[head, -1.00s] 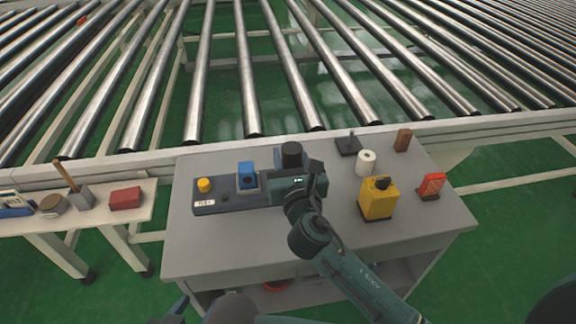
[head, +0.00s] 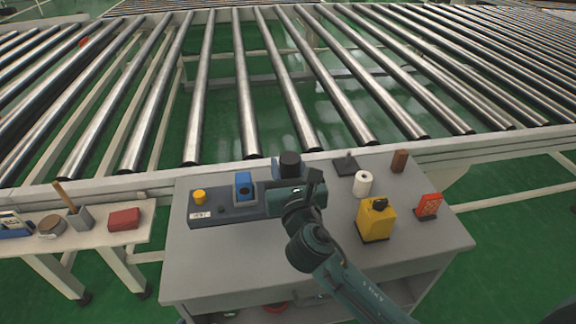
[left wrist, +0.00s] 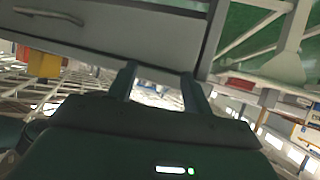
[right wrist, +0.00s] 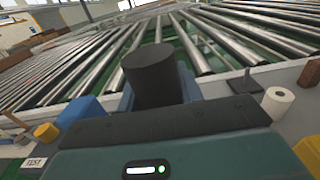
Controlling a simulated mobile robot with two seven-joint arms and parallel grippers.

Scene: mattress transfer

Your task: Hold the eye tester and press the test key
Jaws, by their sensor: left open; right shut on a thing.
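The tester's long dark grey base (head: 228,215) lies on the grey table. It carries a yellow round key (head: 199,197) at its left, above a TEST label, and a blue block with a dark hole (head: 244,187). The key and label (right wrist: 35,163) also show in the right wrist view. My right gripper (right wrist: 157,90) is shut on a black upright cylinder (head: 290,163) at the right end of the base. My gripper hides the cylinder's foot, so I cannot tell how it joins the base. My left gripper (left wrist: 160,85) is open and empty, low beside a grey cabinet side; the head view does not show it.
A yellow can (head: 375,222), white roll (head: 363,184), red box (head: 429,206), brown block (head: 399,161) and dark stand (head: 345,166) are on the table's right. A side bench at the left holds a red box (head: 124,219). A roller conveyor (head: 250,110) runs behind.

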